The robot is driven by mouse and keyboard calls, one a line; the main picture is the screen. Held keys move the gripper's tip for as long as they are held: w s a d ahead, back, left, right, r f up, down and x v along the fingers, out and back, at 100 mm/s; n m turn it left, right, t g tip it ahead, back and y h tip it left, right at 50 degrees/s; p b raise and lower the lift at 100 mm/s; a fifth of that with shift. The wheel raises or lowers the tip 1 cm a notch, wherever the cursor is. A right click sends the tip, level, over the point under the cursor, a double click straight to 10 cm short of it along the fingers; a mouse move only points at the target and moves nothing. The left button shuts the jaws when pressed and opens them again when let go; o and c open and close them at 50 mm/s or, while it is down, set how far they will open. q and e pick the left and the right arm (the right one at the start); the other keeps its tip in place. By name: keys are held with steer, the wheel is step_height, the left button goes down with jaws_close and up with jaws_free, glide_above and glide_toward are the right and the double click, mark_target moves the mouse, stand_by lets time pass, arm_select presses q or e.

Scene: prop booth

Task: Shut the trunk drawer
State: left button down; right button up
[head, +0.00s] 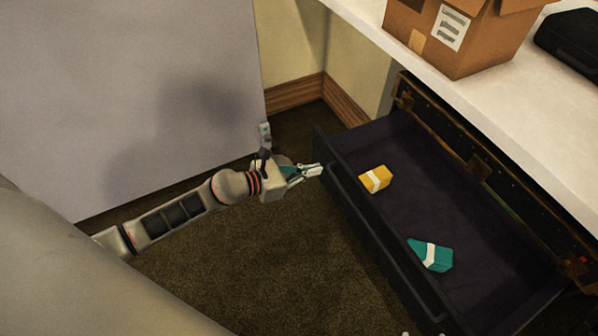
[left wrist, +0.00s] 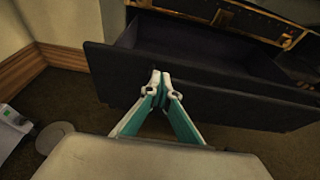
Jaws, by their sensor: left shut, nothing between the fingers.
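The trunk drawer (head: 388,239) is dark and stands pulled out from under the white counter in the head view. Its front panel (left wrist: 215,90) fills the middle of the left wrist view. A yellow box with a white band (head: 375,179) and a teal box with a white band (head: 430,254) lie inside it. My left gripper (head: 318,170) is shut and empty, with its tips at the drawer front near its far end. In the left wrist view the fingertips (left wrist: 159,82) overlap the front panel; I cannot tell whether they touch it. My right gripper is not clearly seen.
A cardboard box (head: 462,36) and a black case (head: 575,42) stand on the white counter (head: 520,98) above the drawer. A grey panel (head: 130,90) rises behind my left arm. Brown carpet (head: 270,260) lies clear in front of the drawer.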

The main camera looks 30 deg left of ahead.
mark_target(341, 161)
arm_select(q)
steer(key=x, duration=0.4)
steer(key=shift+w+d+r, duration=0.15)
steer(key=shift+w+r, duration=0.1)
steer(key=shift+w+d, duration=0.45)
steer(key=shift+w, duration=0.15)
arm_select(e)
steer(key=shift+w+a+r, duration=0.3)
steer(key=shift+w+r, duration=0.1)
steer(key=shift+r, duration=0.05)
arm_select(q)
steer(key=shift+w, duration=0.1)
arm_select(e)
steer(key=shift+s+f, duration=0.1)
